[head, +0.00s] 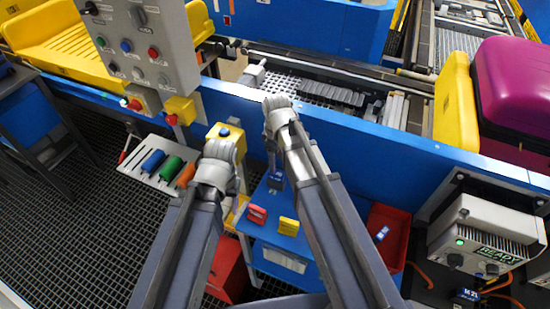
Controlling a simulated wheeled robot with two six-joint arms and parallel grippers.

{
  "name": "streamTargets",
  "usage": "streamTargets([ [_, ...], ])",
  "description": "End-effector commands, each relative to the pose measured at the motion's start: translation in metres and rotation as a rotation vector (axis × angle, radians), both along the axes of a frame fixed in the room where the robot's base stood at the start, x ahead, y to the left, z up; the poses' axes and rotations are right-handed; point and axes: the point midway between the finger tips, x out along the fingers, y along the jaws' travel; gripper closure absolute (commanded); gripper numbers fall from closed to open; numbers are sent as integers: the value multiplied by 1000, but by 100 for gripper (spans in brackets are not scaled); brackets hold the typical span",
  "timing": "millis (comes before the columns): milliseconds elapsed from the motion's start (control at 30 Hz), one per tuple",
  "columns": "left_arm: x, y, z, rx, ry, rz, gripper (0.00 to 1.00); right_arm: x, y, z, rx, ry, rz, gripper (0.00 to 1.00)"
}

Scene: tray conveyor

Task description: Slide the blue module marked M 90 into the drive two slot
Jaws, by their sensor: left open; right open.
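A small dark blue module with a pale label (277,181) is on the blue trolley (272,238), close to my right forearm. Another blue piece with a white label (382,233) lies in the red bin (400,222). I cannot read M 90 on either. My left gripper (218,158) is at the end of the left arm, above and left of the trolley. My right gripper (278,106) is in front of the blue conveyor side. Both are open with no object visible in them; their fingers are hard to make out. I cannot identify the drive two slot.
A red block (257,214) and a yellow block (289,226) sit on the trolley. A grey drive unit with a READY display (485,236) stands right, above orange cables and a dark blue labelled module (466,295). A button panel (140,45) stands upper left. The blue conveyor side (375,135) blocks the back.

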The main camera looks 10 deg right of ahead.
Motion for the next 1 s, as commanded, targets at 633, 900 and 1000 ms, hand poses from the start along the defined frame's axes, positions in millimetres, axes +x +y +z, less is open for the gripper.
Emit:
streamTargets([
  [633, 0, 0, -72, 0, 0, 0, 38, 0, 0, -72, 0, 0, 0, 38],
  [900, 0, 0, -75, 0, 0, 0, 38, 0, 0, -75, 0, 0, -1, 38],
  [1000, 0, 0, -75, 0, 0, 0, 38, 0, 0, -75, 0, 0, -1, 38],
])
